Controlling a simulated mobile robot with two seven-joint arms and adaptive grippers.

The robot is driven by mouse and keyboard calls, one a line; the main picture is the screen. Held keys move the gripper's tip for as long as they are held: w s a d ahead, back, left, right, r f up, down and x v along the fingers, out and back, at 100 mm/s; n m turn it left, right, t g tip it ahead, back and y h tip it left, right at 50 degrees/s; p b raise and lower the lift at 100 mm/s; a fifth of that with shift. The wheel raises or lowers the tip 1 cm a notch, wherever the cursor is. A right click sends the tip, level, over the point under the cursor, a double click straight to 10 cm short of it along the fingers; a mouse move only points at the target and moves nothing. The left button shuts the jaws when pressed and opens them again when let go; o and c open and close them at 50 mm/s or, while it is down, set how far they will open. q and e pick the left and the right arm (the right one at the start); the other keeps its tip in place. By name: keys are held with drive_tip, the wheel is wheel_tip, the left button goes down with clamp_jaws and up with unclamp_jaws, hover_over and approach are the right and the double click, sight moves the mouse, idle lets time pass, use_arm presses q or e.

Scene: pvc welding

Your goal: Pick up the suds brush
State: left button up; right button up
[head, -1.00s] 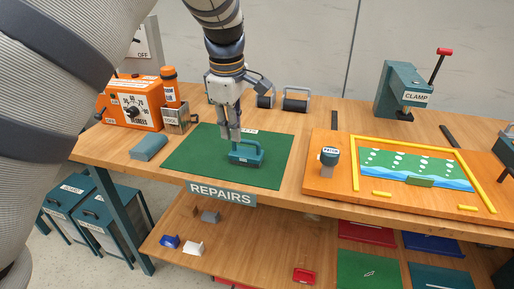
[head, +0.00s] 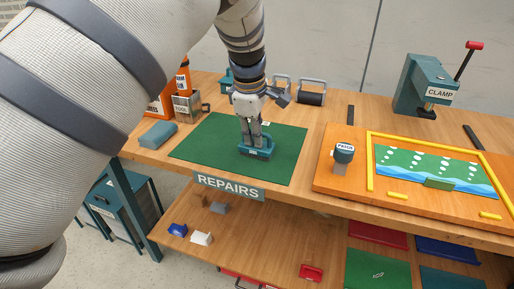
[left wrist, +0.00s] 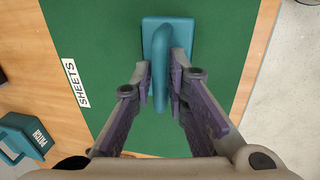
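The suds brush (head: 257,153) is a teal block with a raised handle on the green mat of the bench. My left gripper (head: 255,144) points down over it from above. In the left wrist view the brush (left wrist: 181,27) lies at the top centre. Its curved handle runs between the two purple-padded fingers of my left gripper (left wrist: 160,80). The fingers lie close against both sides of the handle, and the gripper looks shut on it. The brush still appears to rest on the mat. Bristles are hidden below the block. My right gripper is not in view.
The green mat (head: 207,136) is otherwise clear. A teal block (head: 157,135) lies to its left, with a metal holder (head: 187,106) behind. A clamp (head: 425,85) stands farther back.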

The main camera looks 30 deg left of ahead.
use_arm(q)
clamp_jaws()
drive_tip(key=shift+r, duration=0.1)
drive_tip(key=shift+r, duration=0.3)
drive_tip(key=r, duration=0.3)
drive_tip(key=shift+s+d+r, duration=0.15)
drive_tip(key=shift+s+r, duration=0.1)
drive_tip(key=shift+r, duration=0.05)
drive_tip(key=s+d+r+p, duration=0.3)
drive_tip(key=s+d+r, duration=0.2)
drive_tip(key=s+r, duration=0.3)
drive_tip(key=s, duration=0.4)
drive_tip(key=shift+d+r, duration=0.35)
drive_tip(key=shift+r, duration=0.05)
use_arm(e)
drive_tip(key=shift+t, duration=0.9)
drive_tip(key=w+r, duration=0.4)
use_arm(q)
drive_tip(key=shift+s+r, duration=0.1)
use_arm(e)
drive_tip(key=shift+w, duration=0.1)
